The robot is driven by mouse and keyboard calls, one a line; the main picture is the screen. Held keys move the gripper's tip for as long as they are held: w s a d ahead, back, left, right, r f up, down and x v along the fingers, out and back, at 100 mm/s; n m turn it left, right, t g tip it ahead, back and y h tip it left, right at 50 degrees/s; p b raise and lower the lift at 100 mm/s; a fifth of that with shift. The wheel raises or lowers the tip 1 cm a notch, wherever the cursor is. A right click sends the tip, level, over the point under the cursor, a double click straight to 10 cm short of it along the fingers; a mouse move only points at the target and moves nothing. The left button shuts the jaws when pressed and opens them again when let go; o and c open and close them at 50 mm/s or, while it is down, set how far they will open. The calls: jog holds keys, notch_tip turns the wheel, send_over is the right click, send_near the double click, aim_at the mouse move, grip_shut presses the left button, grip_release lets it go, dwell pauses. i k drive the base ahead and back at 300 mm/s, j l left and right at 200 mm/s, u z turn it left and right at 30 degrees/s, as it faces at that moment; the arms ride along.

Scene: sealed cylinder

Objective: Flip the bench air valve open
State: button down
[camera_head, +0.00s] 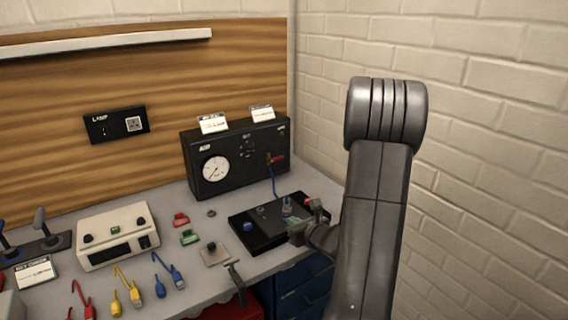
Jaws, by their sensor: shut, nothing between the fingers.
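The lever points to the right, roughly level. A blue hose (274,183) runs down from the valve to a black base (255,241) on the bench. My gripper (308,218) is low over the right end of that base, in front of and below the valve, and apart from the lever. It is shut and looks empty; my forearm partly hides it.
A round white gauge (215,170) is on the panel's left. A cream box (117,234), colored clips and cables cover the bench's left and middle. A small clear and blue part (287,206) stands beside my gripper. A brick wall (475,150) closes the right side.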

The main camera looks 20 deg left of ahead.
aim_at(279, 157)
jog(key=i+j+z, duration=0.15)
jog(key=i+u, duration=0.3)
jog(key=i, duration=0.45)
